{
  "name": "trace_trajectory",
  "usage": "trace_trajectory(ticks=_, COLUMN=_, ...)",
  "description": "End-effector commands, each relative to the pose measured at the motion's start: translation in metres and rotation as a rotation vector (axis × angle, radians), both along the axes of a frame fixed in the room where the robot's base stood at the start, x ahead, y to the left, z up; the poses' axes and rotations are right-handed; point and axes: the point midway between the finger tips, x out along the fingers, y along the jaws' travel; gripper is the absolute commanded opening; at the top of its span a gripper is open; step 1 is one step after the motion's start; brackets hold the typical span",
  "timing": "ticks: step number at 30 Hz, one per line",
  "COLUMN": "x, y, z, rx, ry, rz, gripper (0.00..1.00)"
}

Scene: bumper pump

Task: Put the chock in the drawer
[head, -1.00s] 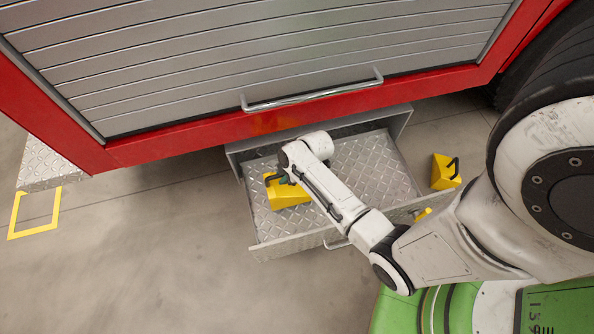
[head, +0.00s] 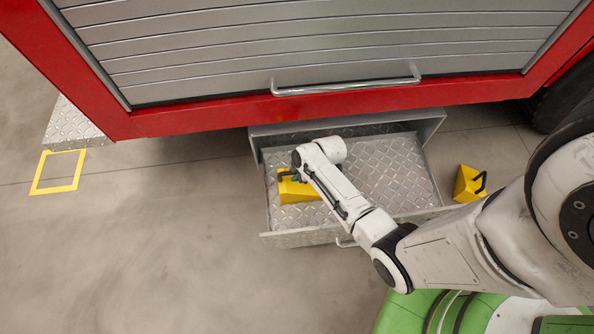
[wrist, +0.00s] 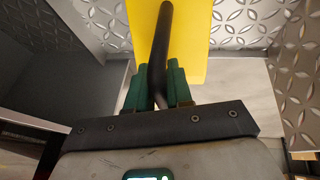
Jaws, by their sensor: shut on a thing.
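The yellow chock (head: 297,190) with a black handle is inside the open drawer (head: 400,172), near its left end. In the wrist view, my gripper (wrist: 160,84) has its green fingers shut around the black handle (wrist: 162,40) of the chock (wrist: 190,35). In the head view, my arm covers part of the chock and hides the fingertips. The chock appears low over or on the diamond-plate drawer floor; I cannot tell whether it touches.
A second yellow chock (head: 468,184) stands on the floor right of the drawer. The red truck side with its grey shutter (head: 320,45) and bar handle (head: 346,88) rises behind. A yellow floor outline (head: 58,172) lies at left. The floor left of the drawer is clear.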

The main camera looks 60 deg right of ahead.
Motion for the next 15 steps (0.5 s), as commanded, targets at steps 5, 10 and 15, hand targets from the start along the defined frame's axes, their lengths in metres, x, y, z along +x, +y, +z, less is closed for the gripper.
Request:
trace_trajectory(ticks=5, x=-0.0002, y=-0.0001, z=-0.0014, rx=0.000, ry=0.000, rz=0.000, gripper=0.27)
trace_trajectory(ticks=10, x=0.0000, y=-0.0001, z=-0.0014, rx=0.000, ry=0.000, rz=0.000, gripper=0.43)
trace_trajectory(ticks=15, x=-0.0001, y=-0.0001, z=-0.0013, rx=0.000, ry=0.000, rz=0.000, gripper=0.46)
